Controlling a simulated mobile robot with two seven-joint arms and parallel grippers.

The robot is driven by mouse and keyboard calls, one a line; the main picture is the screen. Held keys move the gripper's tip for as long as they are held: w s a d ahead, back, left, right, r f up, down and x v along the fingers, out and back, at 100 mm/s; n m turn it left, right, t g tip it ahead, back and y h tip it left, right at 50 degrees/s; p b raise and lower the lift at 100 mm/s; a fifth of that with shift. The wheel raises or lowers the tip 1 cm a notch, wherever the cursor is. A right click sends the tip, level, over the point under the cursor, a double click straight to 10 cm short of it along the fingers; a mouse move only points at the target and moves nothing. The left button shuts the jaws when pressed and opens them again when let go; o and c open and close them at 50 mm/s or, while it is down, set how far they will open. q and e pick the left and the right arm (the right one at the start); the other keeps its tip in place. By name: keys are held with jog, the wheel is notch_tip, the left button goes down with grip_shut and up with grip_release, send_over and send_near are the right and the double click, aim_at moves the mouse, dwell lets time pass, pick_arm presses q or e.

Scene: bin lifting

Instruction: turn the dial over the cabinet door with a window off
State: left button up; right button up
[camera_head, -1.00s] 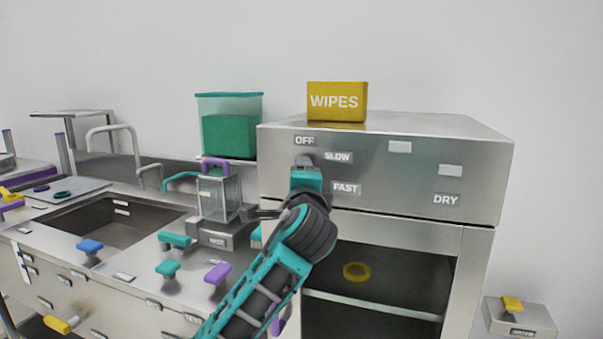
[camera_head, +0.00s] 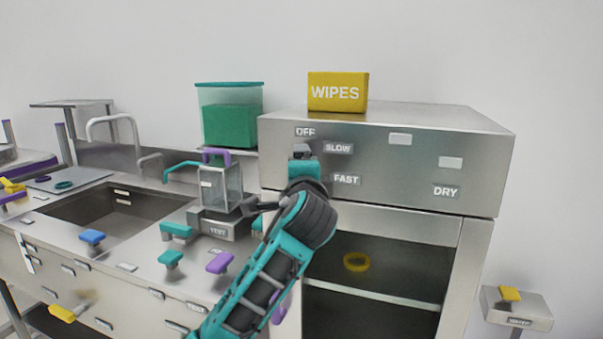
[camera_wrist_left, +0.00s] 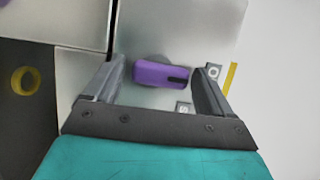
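The purple dial (camera_wrist_left: 158,74) shows in the left wrist view on the steel panel (camera_head: 385,165). Its dark mark is at its right end, towards the label starting with O (camera_wrist_left: 213,72); a label starting with S (camera_wrist_left: 183,107) is just below. My left gripper (camera_wrist_left: 155,85) is open, with one finger beyond each end of the dial; contact cannot be told. In the head view my left gripper (camera_head: 304,150) is at the panel below the OFF label (camera_head: 305,132) and hides the dial. My right gripper is not in view.
SLOW (camera_head: 338,148), FAST (camera_head: 346,180) and DRY (camera_head: 445,191) labels are on the panel. A yellow WIPES box (camera_head: 338,92) stands on top. Below, a yellow ring (camera_head: 356,262) shows inside the cabinet. A sink (camera_head: 110,205) and several coloured handles are at left.

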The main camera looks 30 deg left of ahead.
pick_arm(q)
jog(key=shift+o, duration=0.5)
jog(key=v, duration=1.3)
jog(key=shift+b, duration=0.35)
jog(key=w+d+f+g+h, duration=0.1)
jog(key=d+f+h, duration=0.25)
jog(key=f, duration=0.75)
jog(key=w+d+f+h, duration=0.15)
jog(key=f+h, duration=0.35)
jog(key=f, duration=0.7)
jog(key=s+d+f+n+g+h, duration=0.2)
jog(key=s+f+n, duration=0.6)
jog(key=s+f, duration=0.9)
notch_tip(320, 180, down, 3)
jog(key=shift+d+f+g+h, duration=0.1)
jog(key=shift+d+g+h, duration=0.3)
jog(key=shift+d+h, duration=0.7)
